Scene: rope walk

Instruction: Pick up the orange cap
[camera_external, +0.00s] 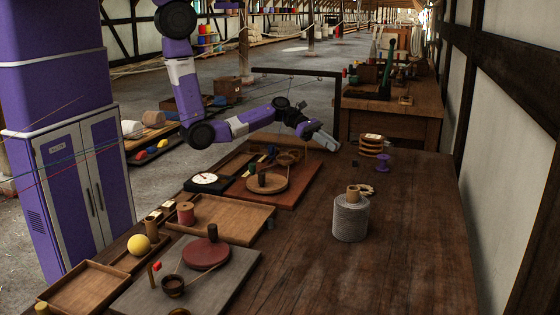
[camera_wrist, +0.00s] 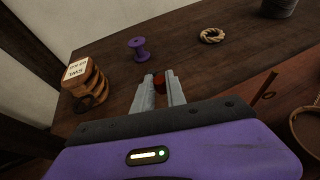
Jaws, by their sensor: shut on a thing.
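My gripper (camera_external: 326,141) hangs over the far part of the wooden table, its fingers pointing down to the right. In the wrist view my gripper (camera_wrist: 157,80) has its two grey fingers close together around a small dark orange-red cap (camera_wrist: 159,82), gripped near the fingertips. The fingers hide part of the cap. In the external view I cannot make out the cap at the fingertips. From these views I cannot tell how far the cap is above the table.
A large grey twine spool (camera_external: 350,218) stands closer to the camera. A reddish board (camera_external: 303,191) with a wooden disc lies to the left. The table's right side is clear.

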